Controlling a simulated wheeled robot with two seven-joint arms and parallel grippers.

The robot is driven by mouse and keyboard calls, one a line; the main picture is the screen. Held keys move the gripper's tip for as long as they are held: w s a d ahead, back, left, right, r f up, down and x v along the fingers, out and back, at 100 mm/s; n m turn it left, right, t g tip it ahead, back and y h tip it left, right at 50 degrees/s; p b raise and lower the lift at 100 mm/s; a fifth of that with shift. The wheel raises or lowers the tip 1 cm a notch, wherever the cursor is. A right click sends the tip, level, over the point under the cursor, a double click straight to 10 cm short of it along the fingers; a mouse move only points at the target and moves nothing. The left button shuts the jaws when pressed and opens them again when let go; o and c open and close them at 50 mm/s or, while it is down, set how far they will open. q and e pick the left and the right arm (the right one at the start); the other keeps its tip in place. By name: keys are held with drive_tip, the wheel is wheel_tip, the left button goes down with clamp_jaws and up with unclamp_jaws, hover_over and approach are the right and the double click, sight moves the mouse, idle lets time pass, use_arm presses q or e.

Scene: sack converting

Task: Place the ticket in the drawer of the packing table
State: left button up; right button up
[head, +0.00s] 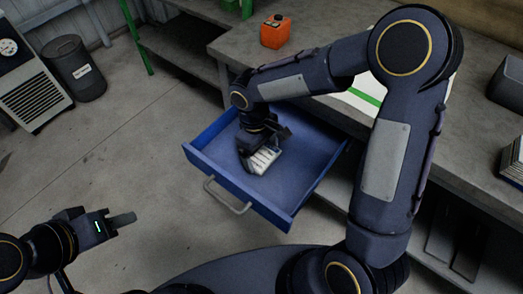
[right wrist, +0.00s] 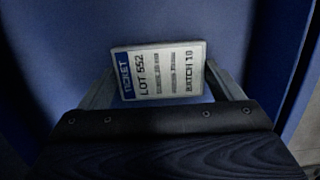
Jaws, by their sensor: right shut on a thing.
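The ticket (right wrist: 165,72) is a white card with a blue "TICKET" band and the text "LOT 552" and "BATCH 10". My right gripper (right wrist: 160,88) is shut on it, with one finger at each side edge. In the head view the ticket (head: 263,160) shows within the outline of the open blue drawer (head: 290,188), below my right gripper (head: 256,153). I cannot tell whether the ticket touches the drawer floor. The drawer is pulled out from the packing table (head: 325,52) and looks otherwise empty. My left gripper (head: 112,222) is over the floor at lower left, holding nothing visible.
The drawer's grey handle (head: 228,198) faces the front left. A dark bin (head: 75,68) stands at the far left. The floor left of the drawer is clear.

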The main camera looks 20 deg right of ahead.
drive_tip(key=o, duration=0.8)
drive_tip(key=shift+f, duration=0.1)
drive_tip(key=shift+r, duration=0.4)
wheel_tip(320, 180, up, 11)
drive_tip(key=w+a+p, duration=0.1)
drive_tip(key=p, duration=0.2)
drive_tip(key=s+d+r+m+t+y, duration=0.25)
drive_tip(key=s+d+r+m, duration=0.2)
drive_tip(key=s+d, duration=0.3)
drive_tip(key=shift+s+d+f+m+t+y, duration=0.1)
drive_tip(key=shift+s+d+m+t+y, duration=0.55)
drive_tip(key=shift+s, duration=1.05)
drive_tip(key=shift+s+d+f+m+t+y, duration=0.1)
drive_tip(key=shift+s+d+m+t+y, duration=0.15)
drive_tip(key=shift+s+m+t, duration=1.1)
drive_tip(key=shift+s+d+f+m+t+y, duration=0.1)
drive_tip(key=shift+s+d+m+t+y, duration=0.3)
drive_tip(key=shift+s, duration=1.65)
drive_tip(key=shift+d, duration=0.15)
